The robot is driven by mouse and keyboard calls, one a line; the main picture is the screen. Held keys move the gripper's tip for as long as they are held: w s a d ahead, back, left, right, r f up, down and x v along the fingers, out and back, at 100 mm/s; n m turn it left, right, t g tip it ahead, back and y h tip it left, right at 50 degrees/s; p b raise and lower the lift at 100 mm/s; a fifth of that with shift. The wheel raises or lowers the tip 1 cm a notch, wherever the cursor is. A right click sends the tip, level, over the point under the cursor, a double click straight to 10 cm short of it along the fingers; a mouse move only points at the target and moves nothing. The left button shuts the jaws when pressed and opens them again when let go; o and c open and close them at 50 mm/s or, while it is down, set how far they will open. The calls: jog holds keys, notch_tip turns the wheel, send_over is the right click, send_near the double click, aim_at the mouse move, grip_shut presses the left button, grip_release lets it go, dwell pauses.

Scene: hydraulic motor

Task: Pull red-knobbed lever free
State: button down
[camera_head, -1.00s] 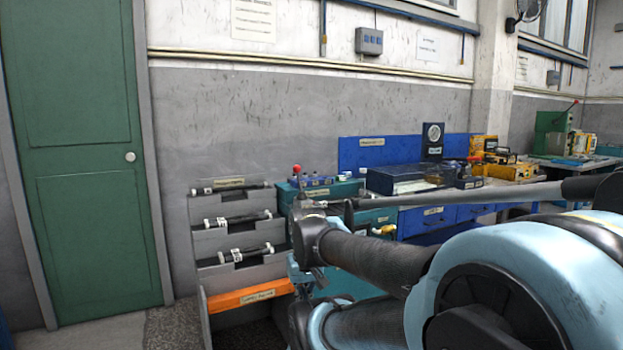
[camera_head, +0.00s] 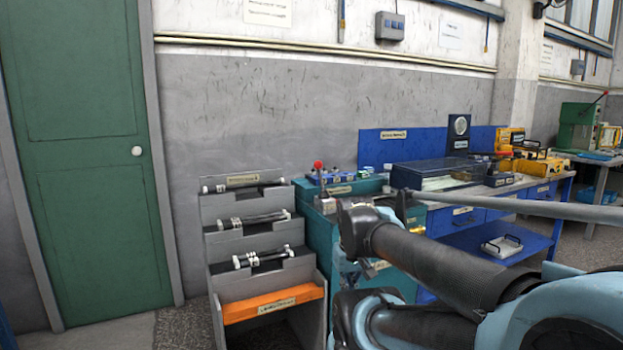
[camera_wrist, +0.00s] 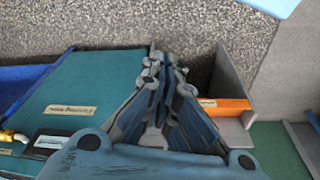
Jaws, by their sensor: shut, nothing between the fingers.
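The red-knobbed lever (camera_head: 318,168) stands upright on the teal bench (camera_head: 317,239) in the head view, just left of my arm's front end. The lever's base is partly hidden. My gripper (camera_wrist: 158,62) shows in the wrist view with its fingers together and nothing between them. It is above the floor and bench edge, between the teal bench top and the grey rack. The lever cannot be made out in the wrist view. In the head view my arm hides much of the bench front, and the fingertips cannot be made out clearly.
A grey stepped rack (camera_head: 232,212) with several black cylinders and an orange front bar (camera_head: 274,303) stands left of the bench. A glass-topped case (camera_head: 440,173) and yellow equipment (camera_head: 530,165) lie on benches to the right. Floor is clear before the green door (camera_head: 85,160).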

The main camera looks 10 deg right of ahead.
jog(key=w+d+r+n+t+h, duration=0.1)
jog(key=w+d+r+n+h, duration=0.1)
jog(key=w+r, duration=0.3)
jog(key=w+d+r+n+h, duration=0.1)
jog(key=w+d+r+h, duration=0.15)
jog(key=w, duration=0.55)
jog(key=n+t+h, duration=0.6)
jog(key=n+t, duration=0.2)
jog(key=n, duration=0.2)
send_near(320, 175)
jog(key=w+a+f, duration=0.2)
jog(key=w+a, duration=0.3)
jog(key=shift+a, duration=0.35)
jog(key=shift+w+d+f, duration=0.1)
jog(key=shift+w, duration=0.05)
jog(key=w+d, duration=0.3)
jog(key=d, duration=0.5)
jog(key=shift+w+d+f, duration=0.25)
jog(key=shift+w, duration=0.15)
